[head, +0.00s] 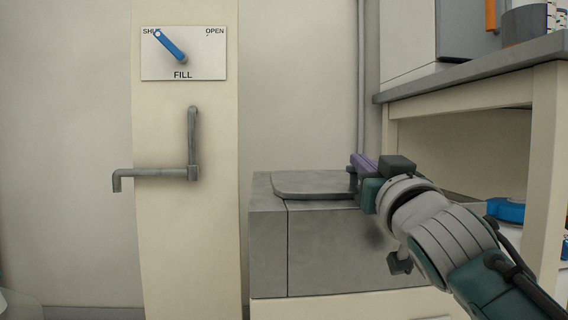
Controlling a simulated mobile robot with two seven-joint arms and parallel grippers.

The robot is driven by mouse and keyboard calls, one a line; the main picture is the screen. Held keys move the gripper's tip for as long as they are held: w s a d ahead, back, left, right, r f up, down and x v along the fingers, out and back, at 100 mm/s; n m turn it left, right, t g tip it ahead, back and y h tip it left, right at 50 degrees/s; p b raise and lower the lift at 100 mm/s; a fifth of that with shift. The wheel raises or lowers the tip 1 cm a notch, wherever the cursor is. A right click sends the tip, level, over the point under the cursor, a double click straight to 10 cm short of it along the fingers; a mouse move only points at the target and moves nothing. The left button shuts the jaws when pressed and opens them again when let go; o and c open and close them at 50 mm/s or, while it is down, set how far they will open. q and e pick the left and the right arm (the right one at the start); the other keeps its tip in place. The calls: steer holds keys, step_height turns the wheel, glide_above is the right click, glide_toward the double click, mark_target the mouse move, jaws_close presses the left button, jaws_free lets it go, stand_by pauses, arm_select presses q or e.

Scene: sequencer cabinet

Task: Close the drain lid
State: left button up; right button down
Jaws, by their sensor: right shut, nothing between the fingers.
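The drain lid (310,186) is a flat grey plate with rounded corners. It lies level across the top of the grey drain box (340,250). Its right end is hidden behind my right gripper, so I cannot tell whether it sits fully flush. My right gripper (354,172) is shut and empty at the lid's right end, close to its surface. I cannot tell whether the fingertips touch it. A purple part (363,161) shows beside the fingers; I cannot tell what it belongs to. My left gripper is out of view.
A grey pipe spout (155,173) sticks out from the cream panel on the left. Above it, a blue FILL lever (171,46) points towards SHUT. A workbench (470,68) stands at the right, with a blue object (507,210) below it.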

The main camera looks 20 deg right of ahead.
steer(key=shift+f, duration=0.5)
step_height(320, 180, up, 5)
steer(key=p, duration=0.5)
steer(key=shift+r, duration=0.2)
steer(key=f+p+v, duration=0.1)
steer(key=p+v, duration=0.1)
steer(key=v, duration=0.8)
steer(key=s+r+g+y+p, duration=0.1)
steer(key=s+r+g+p, duration=0.3)
steer(key=r+p, duration=0.8)
steer(key=s+r+g+p, duration=0.3)
steer(key=r+g+p, duration=0.15)
steer(key=p, duration=1.25)
steer(key=s+a+r+n+g+y+p, duration=0.2)
steer(key=s+a+r+g+p, duration=0.2)
steer(key=s+r+p, duration=0.9)
steer(key=s+a+r+n+g+y+p, duration=0.3)
steer(key=s+r+p, duration=0.4)
steer(key=p, duration=0.9)
step_height(320, 180, up, 36)
steer(key=w+a+g+h+p, duration=0.1)
steer(key=p, duration=3.3)
steer(key=shift+w, duration=0.2)
